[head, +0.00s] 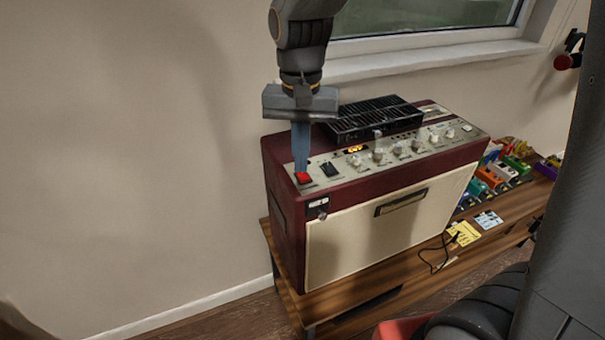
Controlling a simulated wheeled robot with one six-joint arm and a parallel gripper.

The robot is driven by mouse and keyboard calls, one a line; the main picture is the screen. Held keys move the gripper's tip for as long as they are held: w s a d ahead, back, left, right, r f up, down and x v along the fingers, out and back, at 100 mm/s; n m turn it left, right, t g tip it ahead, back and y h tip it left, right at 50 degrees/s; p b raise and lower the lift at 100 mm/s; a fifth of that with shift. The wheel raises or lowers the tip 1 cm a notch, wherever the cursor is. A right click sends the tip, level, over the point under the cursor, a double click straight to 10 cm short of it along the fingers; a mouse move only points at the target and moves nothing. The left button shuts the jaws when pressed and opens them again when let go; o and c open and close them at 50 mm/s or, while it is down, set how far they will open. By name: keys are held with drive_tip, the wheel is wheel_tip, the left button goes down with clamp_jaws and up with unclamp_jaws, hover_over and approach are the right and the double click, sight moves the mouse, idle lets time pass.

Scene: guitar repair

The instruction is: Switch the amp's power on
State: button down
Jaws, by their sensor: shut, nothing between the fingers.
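The amp (370,222) is a dark red and cream box on a low wooden bench. Its sloped top panel carries a red rocker switch (303,178) at the left end, a black switch (330,169) beside it, an orange-lit indicator (354,149) and a row of knobs. My gripper (301,168) points straight down with its fingers shut and empty. The fingertips are right at the red switch, touching it or just above it; I cannot tell which. The fingers partly hide the switch's back edge, and its rocker position is unclear.
A black ribbed box (372,119) sits on the amp behind the knobs, close to my gripper. Several coloured pedals (500,168) and paper notes (464,233) lie on the wooden bench (400,275) to the right. The wall and window sill (420,62) are behind.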

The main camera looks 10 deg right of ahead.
drive_tip(key=shift+f, duration=0.25)
drive_tip(key=shift+r, duration=0.1)
wheel_tip(320, 180, up, 7)
drive_tip(key=p, duration=0.6)
drive_tip(key=shift+p, duration=0.35)
drive_tip(key=s+d+f+n+t, duration=0.1)
drive_tip(key=s+d+f, duration=0.2)
drive_tip(key=d, duration=0.3)
drive_tip(key=s+d+f+n+t, duration=0.1)
drive_tip(key=s+d+f, duration=0.15)
drive_tip(key=d, duration=0.35)
wheel_tip(320, 180, down, 6)
drive_tip(key=s+b, duration=0.2)
drive_tip(key=b, duration=0.2)
drive_tip(key=shift+d+r+n+g, duration=0.15)
drive_tip(key=shift+d+n+g, duration=0.15)
drive_tip(key=shift+d+n, duration=0.1)
drive_tip(key=shift+s, duration=0.15)
